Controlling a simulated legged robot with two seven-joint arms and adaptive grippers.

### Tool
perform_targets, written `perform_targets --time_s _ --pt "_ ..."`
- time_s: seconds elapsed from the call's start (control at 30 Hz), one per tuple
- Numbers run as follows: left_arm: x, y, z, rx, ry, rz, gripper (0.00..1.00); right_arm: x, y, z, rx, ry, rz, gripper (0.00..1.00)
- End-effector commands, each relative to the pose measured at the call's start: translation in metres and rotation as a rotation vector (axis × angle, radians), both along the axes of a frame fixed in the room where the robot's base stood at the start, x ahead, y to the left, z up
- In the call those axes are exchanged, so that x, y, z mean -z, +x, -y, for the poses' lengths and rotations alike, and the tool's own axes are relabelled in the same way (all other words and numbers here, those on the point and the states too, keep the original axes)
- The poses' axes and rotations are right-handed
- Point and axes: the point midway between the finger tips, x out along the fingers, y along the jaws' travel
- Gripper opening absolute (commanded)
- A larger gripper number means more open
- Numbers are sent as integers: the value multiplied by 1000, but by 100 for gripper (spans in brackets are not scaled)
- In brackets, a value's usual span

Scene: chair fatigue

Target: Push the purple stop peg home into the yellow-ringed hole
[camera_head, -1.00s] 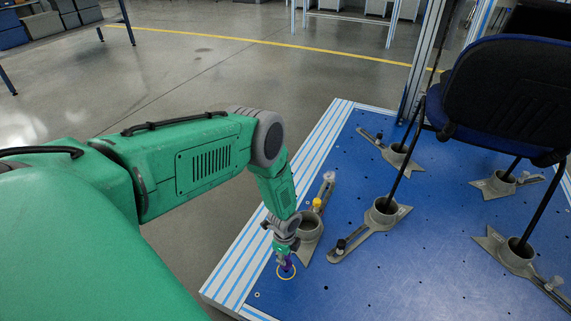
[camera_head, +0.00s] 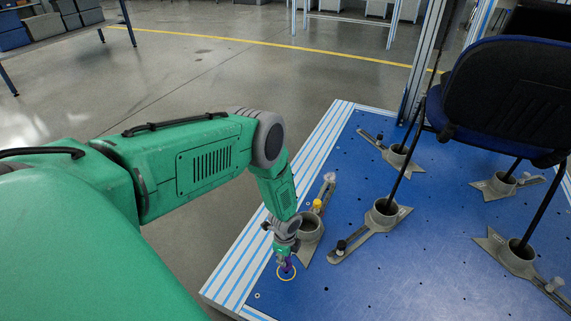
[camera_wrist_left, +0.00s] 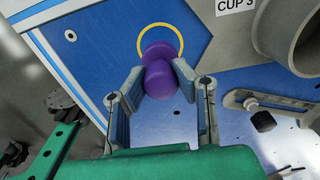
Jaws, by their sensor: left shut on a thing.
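The purple stop peg (camera_head: 288,268) is at the yellow-ringed hole (camera_head: 279,279) near the front left corner of the blue plate. My left gripper (camera_head: 286,260) is shut on the peg from above. In the left wrist view the purple peg (camera_wrist_left: 161,72) sits between both fingers of my left gripper (camera_wrist_left: 160,80). Its rounded far end overlaps the lower part of the yellow ring (camera_wrist_left: 160,24). The peg and fingers hide the hole itself, so I cannot tell how deep the peg is. My right gripper is not in view.
A grey cup base (camera_head: 310,232) with a yellow knob (camera_head: 317,204) stands close behind the gripper. More grey cup bases hold the legs of a dark chair (camera_head: 510,90) on the blue plate (camera_head: 400,275).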

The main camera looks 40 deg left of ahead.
Motion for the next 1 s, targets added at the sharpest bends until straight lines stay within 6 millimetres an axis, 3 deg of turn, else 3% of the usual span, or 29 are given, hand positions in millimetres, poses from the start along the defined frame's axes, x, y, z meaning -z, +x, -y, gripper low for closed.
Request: perform_targets --time_s 1.0 --pt "13 0 1 0 -1 0 0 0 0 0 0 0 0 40"
